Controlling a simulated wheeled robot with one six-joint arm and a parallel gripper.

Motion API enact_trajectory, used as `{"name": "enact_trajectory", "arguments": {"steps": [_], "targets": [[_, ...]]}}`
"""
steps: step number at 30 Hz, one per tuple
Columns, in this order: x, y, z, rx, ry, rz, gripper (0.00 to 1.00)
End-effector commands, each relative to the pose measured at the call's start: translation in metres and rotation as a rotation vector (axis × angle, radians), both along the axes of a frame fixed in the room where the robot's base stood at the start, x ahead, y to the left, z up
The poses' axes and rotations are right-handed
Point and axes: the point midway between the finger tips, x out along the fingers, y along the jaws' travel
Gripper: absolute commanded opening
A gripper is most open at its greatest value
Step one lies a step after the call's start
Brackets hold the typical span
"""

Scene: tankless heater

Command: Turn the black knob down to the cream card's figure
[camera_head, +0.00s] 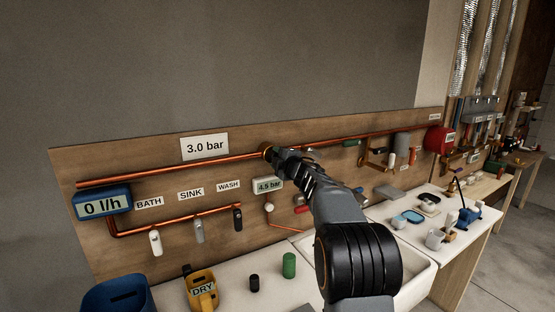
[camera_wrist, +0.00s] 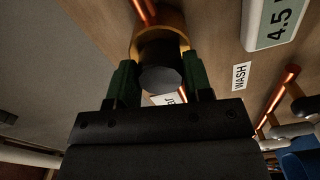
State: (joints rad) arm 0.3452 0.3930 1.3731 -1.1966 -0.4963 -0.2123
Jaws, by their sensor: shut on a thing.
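The cream card (camera_head: 205,147) on the wooden backboard reads 3.0 bar. The pressure display (camera_head: 268,185) below the pipe reads 4.5 bar; it shows partly in the wrist view (camera_wrist: 277,22). My gripper (camera_head: 273,153) is at the upper copper pipe, right of the card. In the wrist view its green-padded fingers (camera_wrist: 160,82) are shut on the dark, faceted black knob (camera_wrist: 160,79), one on each side. The knob sits in front of a brass body (camera_wrist: 160,42) on the pipe. In the head view my gripper hides the knob.
A blue meter (camera_head: 102,203) reads 0 l/h. Labels BATH, SINK and WASH (camera_head: 228,185) hang above three taps (camera_head: 199,231). A yellow DRY jug (camera_head: 202,290) and a green cylinder (camera_head: 289,265) stand on the counter. A red vessel (camera_head: 437,139) is further right.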

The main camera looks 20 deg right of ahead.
Motion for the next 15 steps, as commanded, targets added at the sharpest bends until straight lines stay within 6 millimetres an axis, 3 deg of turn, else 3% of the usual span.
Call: {"name": "enact_trajectory", "arguments": {"steps": [2, 3, 11, 15], "targets": [[0.0001, -0.0001, -0.0008, 0.001, 0.001, -0.001, 0.23], [0.0001, -0.0001, -0.0008, 0.001, 0.001, -0.001, 0.47], [0.0001, -0.0001, -0.0005, 0.001, 0.001, 0.000, 0.72], [0.0000, 0.0000, -0.0003, 0.001, 0.000, 0.000, 0.72]]}}
